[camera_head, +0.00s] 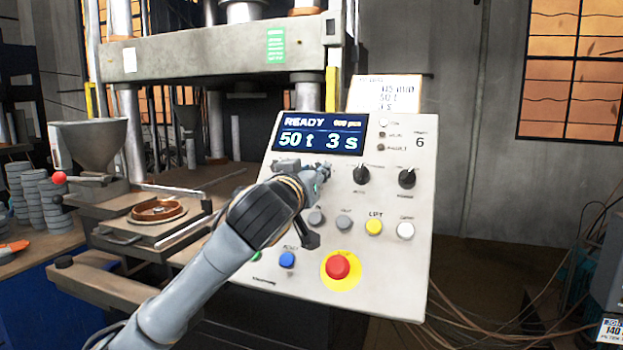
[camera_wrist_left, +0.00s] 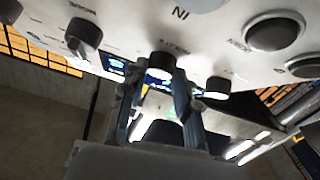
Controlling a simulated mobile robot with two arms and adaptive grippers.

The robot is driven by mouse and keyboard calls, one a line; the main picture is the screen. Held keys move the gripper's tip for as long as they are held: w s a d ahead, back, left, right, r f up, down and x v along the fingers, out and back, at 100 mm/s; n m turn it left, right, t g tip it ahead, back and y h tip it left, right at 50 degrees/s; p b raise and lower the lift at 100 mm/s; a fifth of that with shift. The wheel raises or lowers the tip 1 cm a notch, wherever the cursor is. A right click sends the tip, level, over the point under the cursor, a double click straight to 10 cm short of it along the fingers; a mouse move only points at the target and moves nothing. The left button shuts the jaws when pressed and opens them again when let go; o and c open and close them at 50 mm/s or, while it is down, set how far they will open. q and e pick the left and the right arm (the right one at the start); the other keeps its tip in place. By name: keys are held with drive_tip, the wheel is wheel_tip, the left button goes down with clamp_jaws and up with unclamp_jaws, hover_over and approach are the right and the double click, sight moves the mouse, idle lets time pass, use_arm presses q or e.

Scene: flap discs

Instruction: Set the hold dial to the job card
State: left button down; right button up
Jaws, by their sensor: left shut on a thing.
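The control panel (camera_head: 290,290) faces me, tilted back. Its display (camera_head: 320,135) reads READY, 50 t and 3 s. The job card (camera_head: 385,95) above it shows a millimetre line, 50 t and what looks like 3 s. My left gripper (camera_head: 318,174) is at the dial row under the display and covers part of it. In the left wrist view the left gripper (camera_wrist_left: 158,88) is shut on a dark, pale-faced dial, the hold dial (camera_wrist_left: 160,64) by its place; its label is not readable. My right gripper is not in view.
Two black dials (camera_head: 361,173) (camera_head: 407,178) are to the right of the gripper. Below are a yellow button (camera_head: 374,227), a blue button (camera_head: 287,260) and a red emergency stop (camera_head: 338,266). The press (camera_head: 200,55) stands behind, left; cables lie on the floor at right.

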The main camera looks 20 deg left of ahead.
use_arm(q)
drive_tip(key=shift+n+y, duration=0.5)
drive_tip(key=shift+n, duration=0.2)
drive_tip(key=c, duration=1)
unclamp_jaws()
drive_tip(key=shift+s, duration=0.15)
drive_tip(key=s, duration=1.1)
drive_tip(key=shift+s+d+f, duration=0.2)
drive_tip(key=shift+s+d, duration=0.1)
drive_tip(key=shift+d, duration=0.1)
drive_tip(key=shift+f, duration=0.1)
